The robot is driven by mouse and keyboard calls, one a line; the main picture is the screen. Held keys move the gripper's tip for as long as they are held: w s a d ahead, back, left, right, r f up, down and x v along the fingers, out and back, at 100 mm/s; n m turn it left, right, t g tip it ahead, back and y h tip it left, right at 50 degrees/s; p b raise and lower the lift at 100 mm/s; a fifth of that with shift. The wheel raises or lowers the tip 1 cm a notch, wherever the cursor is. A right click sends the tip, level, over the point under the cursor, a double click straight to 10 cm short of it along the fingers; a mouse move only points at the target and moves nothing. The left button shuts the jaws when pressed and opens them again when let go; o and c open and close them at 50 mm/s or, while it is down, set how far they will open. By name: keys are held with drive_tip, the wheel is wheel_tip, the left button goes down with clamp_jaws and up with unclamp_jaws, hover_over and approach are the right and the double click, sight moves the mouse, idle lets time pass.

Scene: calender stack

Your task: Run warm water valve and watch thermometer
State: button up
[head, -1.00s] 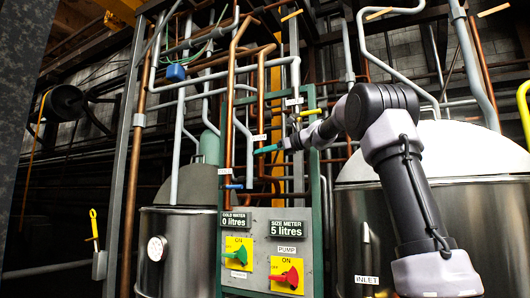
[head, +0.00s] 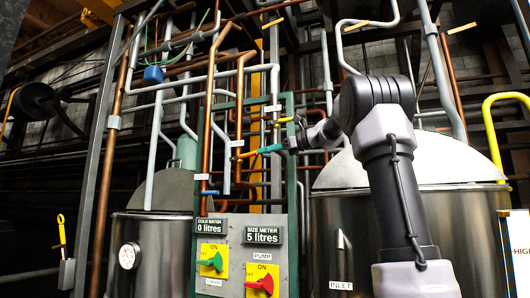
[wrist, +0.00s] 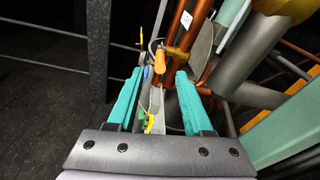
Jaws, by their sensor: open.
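My gripper (head: 262,150) is open, with teal fingers reaching left toward the copper and grey pipes above the control panel. An orange lever-like handle (head: 243,155) shows just left of the fingertips; its label is too small to read. In the wrist view, an orange handle (wrist: 160,62) lies ahead between the open fingers (wrist: 158,76), and neither finger is visibly closed on it. A round white thermometer dial (head: 128,255) is on the front of the left steel tank; its reading is not legible.
A blue lever (head: 208,192) and a yellow handle (head: 285,120) are on nearby pipes. The panel (head: 237,267) below has a green switch (head: 213,262), a red switch (head: 262,284) and displays reading 0 and 5 litres. A large tank (head: 420,225) stands behind my arm. Pipes crowd around my gripper.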

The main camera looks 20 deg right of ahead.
sight(243, 156)
drive_tip(key=c, duration=0.4)
drive_tip(key=shift+s+d+f, duration=0.15)
drive_tip(key=shift+f, duration=0.35)
clamp_jaws()
drive_tip(key=s+d+f+m+t+y, duration=0.1)
drive_tip(key=s+d+f+m+y, duration=0.25)
drive_tip(key=f, duration=0.45)
drive_tip(key=w+a+r, duration=0.5)
drive_tip(key=w+a, duration=0.1)
drive_tip(key=a, duration=0.1)
drive_tip(key=shift+w+a+r+m+h, duration=0.25)
drive_tip(key=shift+w+m+h, duration=0.1)
drive_tip(key=shift+w+h, duration=0.1)
